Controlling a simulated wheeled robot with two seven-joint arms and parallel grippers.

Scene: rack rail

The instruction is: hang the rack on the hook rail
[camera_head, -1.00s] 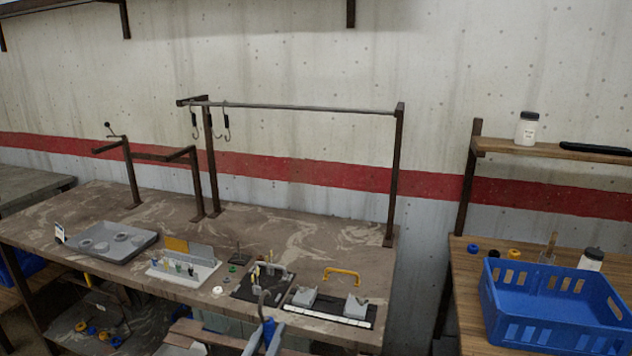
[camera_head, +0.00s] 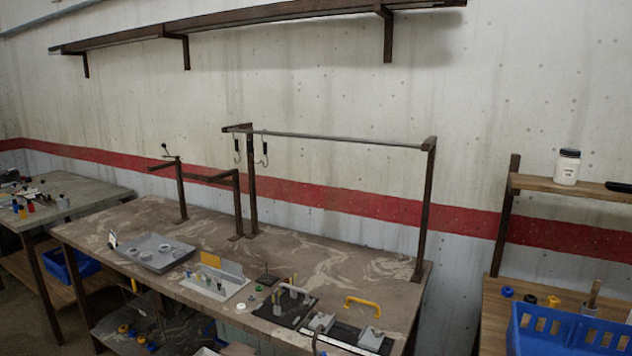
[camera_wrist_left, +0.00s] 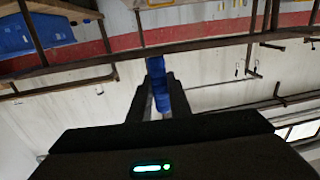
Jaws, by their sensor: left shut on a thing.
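The hook rail (camera_head: 345,137) is a thin grey bar on brown posts at the back of the worktable. Two dark S-shaped hooks (camera_head: 263,150) hang near its left end; they also show small in the left wrist view (camera_wrist_left: 250,67). My left gripper (camera_wrist_left: 158,85) is shut on a blue part (camera_wrist_left: 156,66) and is apart from the rail. The rest of the held thing is hidden, so I cannot tell whether it is the rack. A dark curved piece (camera_head: 317,338) shows at the bottom edge of the head view. My right gripper is not in view.
The worktable (camera_head: 345,262) carries a grey tray (camera_head: 148,262), a white tray (camera_head: 208,291), a black board (camera_head: 272,312) and a yellow handle (camera_head: 363,301) near its front. Its back middle is clear. A blue basket (camera_head: 560,334) stands on the right-hand bench.

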